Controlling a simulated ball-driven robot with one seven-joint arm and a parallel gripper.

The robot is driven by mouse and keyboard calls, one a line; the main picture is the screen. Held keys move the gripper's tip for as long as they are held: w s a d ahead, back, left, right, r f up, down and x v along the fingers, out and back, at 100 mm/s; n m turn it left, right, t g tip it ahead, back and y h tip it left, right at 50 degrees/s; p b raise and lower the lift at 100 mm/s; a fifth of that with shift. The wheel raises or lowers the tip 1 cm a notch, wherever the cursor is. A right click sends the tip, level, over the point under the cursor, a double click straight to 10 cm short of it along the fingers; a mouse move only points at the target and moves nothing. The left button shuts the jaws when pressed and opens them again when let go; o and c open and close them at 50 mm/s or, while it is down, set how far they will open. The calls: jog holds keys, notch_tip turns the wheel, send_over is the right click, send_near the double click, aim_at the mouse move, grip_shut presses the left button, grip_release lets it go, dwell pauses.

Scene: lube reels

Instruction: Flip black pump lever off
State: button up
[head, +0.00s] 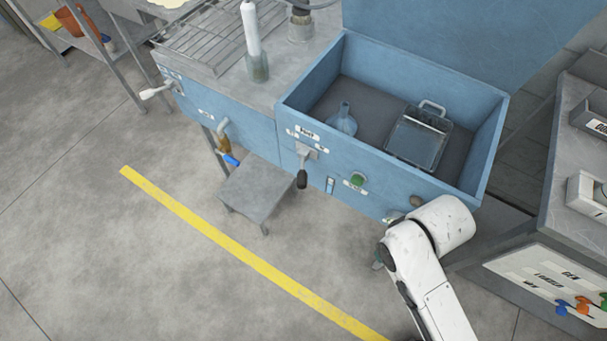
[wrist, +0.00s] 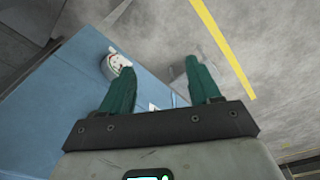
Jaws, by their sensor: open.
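The black pump lever (head: 303,178) is on the blue front panel of the basin cabinet in the head view. Its black grip hangs down from a metal pivot, below a white label. My gripper (wrist: 158,66) shows in the wrist view with its two green fingers apart and nothing between them. In the head view my white arm hides most of the gripper, at the right end of the cabinet front, well right of the lever. I cannot make out the lever in the wrist view.
A green button (head: 357,180) sits right of the lever. A small grey step (head: 258,190) stands on the floor left of it. A white-handled lever (head: 157,91) is farther left. The blue basin (head: 480,165) holds a funnel and a clear container. Floor in front is open.

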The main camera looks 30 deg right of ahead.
jog(key=shift+s+d, duration=0.15)
jog(key=shift+d, duration=0.3)
jog(key=shift+c, duration=0.3)
